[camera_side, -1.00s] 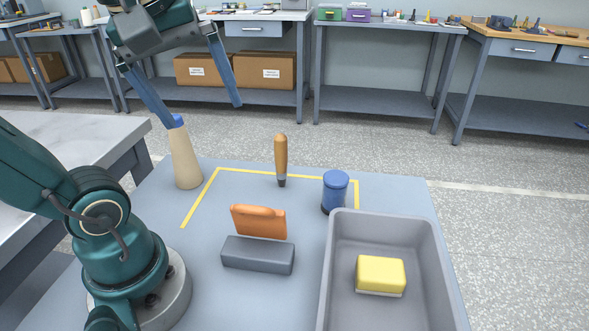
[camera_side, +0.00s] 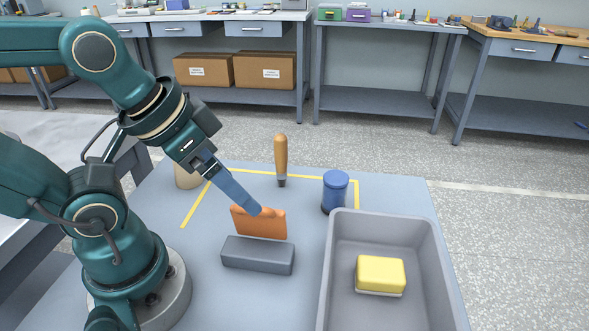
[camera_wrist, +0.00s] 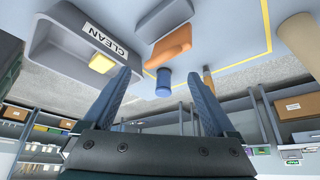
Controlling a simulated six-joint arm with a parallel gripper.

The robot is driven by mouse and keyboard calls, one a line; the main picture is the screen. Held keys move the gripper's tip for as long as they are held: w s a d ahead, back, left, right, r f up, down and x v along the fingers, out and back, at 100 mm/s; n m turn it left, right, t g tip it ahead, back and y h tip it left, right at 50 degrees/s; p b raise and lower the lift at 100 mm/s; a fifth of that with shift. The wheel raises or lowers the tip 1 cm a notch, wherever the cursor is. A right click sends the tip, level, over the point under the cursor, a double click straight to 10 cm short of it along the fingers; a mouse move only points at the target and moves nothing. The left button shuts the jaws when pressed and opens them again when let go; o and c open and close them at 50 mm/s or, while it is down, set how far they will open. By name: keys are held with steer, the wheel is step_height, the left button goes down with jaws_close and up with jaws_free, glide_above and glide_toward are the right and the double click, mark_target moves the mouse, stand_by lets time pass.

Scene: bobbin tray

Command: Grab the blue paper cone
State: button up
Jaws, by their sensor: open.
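The only cone I see is beige, with a blue tip in the earlier side view. It stands upright at the back left of the blue-grey table. In the side view my arm hides most of the cone (camera_side: 186,179), including its top. Part of it shows at the right edge of the wrist view (camera_wrist: 301,42). My gripper (camera_wrist: 160,72) is open and empty. In the side view its visible blue finger (camera_side: 238,193) points down and right, overlapping the orange piece in the picture. The gripper is to the right of the cone and apart from it.
An orange piece (camera_side: 260,228) stands by a dark grey block (camera_side: 257,255). Behind are an upright wooden-handled tool (camera_side: 281,155) and a blue jar (camera_side: 335,195). A grey tray (camera_side: 430,260) with a yellow sponge (camera_side: 380,272) is at right. Yellow tape (camera_side: 225,170) marks the table.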

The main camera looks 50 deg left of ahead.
step_height(320, 180, up, 5)
steer(key=a+m+g+y, duration=0.6)
steer(key=a+m+y, duration=1)
steer(key=a, duration=1.1)
steer(key=f, duration=0.4)
steer(key=f+m+h, duration=0.1)
steer(key=f, duration=0.3)
steer(key=f+m+h, duration=0.1)
steer(key=f, duration=0.3)
steer(key=shift+w+a+f, duration=0.15)
steer(key=shift+w, duration=0.25)
steer(key=shift+a+f, duration=0.1)
steer(key=shift+f, duration=0.2)
steer(key=shift+x, duration=2.45)
